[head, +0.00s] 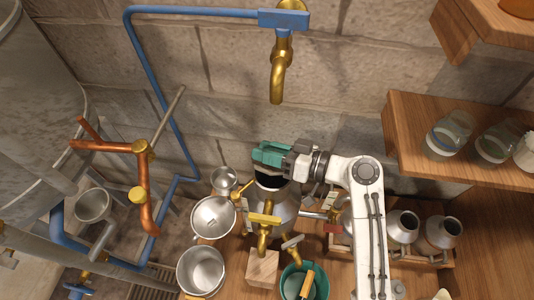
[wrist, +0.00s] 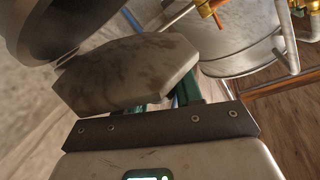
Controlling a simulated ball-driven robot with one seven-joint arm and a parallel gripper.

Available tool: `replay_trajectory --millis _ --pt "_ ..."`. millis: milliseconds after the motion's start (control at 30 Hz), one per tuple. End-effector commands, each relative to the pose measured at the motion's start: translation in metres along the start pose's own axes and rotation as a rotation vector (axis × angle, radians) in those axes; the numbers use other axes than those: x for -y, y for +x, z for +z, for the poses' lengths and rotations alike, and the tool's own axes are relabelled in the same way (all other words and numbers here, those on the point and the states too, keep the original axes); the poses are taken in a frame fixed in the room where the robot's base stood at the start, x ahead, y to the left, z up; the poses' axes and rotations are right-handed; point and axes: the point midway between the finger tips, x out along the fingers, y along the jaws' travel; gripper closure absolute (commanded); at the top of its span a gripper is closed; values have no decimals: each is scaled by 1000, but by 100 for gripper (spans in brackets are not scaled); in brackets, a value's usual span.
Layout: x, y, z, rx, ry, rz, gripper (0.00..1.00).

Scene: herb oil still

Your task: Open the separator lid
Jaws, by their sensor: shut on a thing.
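The separator (head: 283,212) is a grey metal vessel with a brass tap, in the lower middle of the head view. Its dark mouth (head: 270,183) shows just below my gripper (head: 268,153), whose green fingers lie level above and behind the mouth. In the wrist view, a scuffed grey metal plate with cut corners (wrist: 130,72) sits at the fingers; it looks like the lid's tab, and my gripper is shut on it. A dark round edge (wrist: 55,30) shows beyond it at upper left. The lid itself is mostly hidden by my gripper in the head view.
A brass tap (head: 279,80) hangs from a blue pipe above. Metal pots (head: 201,270) stand at left, with a wooden block (head: 262,268) and a green bucket (head: 303,284) in front. Jugs (head: 403,226) sit at right below a wooden shelf (head: 420,110). A large still stands far left.

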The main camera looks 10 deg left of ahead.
Motion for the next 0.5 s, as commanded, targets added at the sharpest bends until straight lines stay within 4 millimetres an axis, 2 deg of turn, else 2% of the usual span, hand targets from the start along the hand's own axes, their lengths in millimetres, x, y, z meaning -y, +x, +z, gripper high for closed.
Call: replay_trajectory --millis 33,500 --pt "-1 -1 -9 11 42 3 100" --pt "-26 6 -38 125 472 2 100"
